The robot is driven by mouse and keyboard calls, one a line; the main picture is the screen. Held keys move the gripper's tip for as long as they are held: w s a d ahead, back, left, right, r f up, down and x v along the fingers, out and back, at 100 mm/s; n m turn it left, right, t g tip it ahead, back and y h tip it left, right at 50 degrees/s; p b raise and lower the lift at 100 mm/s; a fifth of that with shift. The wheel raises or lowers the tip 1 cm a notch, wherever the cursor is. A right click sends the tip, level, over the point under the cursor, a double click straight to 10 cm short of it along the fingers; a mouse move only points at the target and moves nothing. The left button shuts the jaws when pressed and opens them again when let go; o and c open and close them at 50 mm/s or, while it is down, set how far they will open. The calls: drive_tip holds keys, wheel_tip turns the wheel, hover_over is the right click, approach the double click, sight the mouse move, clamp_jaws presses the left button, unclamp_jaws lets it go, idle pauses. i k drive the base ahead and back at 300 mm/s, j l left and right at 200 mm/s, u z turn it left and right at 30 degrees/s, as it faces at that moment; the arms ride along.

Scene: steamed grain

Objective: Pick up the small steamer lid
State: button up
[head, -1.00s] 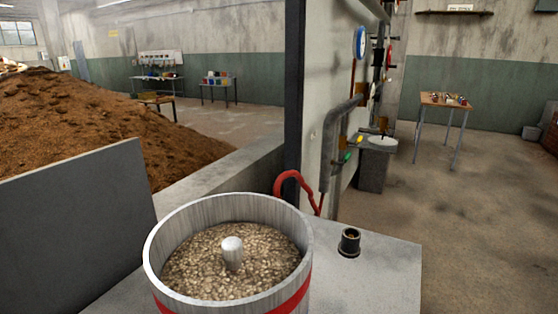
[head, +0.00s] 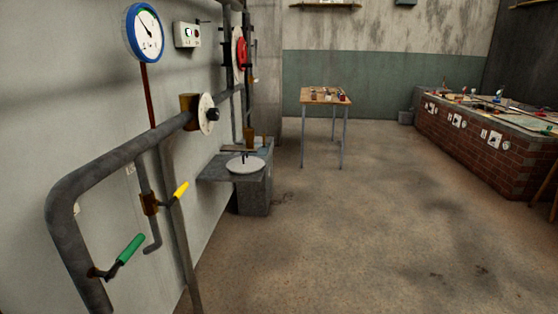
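A round pale lid (head: 245,164) with a dark knob lies on a grey stone ledge against the left wall in the head view. It looks like the small steamer lid, lying flat. A brown cup-like object (head: 248,135) stands just behind it. My gripper is not in view, and nothing visible touches the lid.
Pipes (head: 75,190) with a green-handled valve (head: 130,249) and a yellow-handled valve (head: 181,190) run along the left wall. A gauge (head: 145,33) hangs above. A wooden table (head: 323,96) stands at the back. A brick counter (head: 480,150) is at right. The middle floor is open.

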sight(242, 165)
drive_tip(key=i, duration=1.8)
drive_tip(key=i+l+u, duration=0.1)
drive_tip(key=i+u, duration=0.3)
drive_tip(key=i+l+u, duration=0.35)
drive_tip(key=i, duration=0.15)
drive_tip(key=i+l+u, duration=0.8)
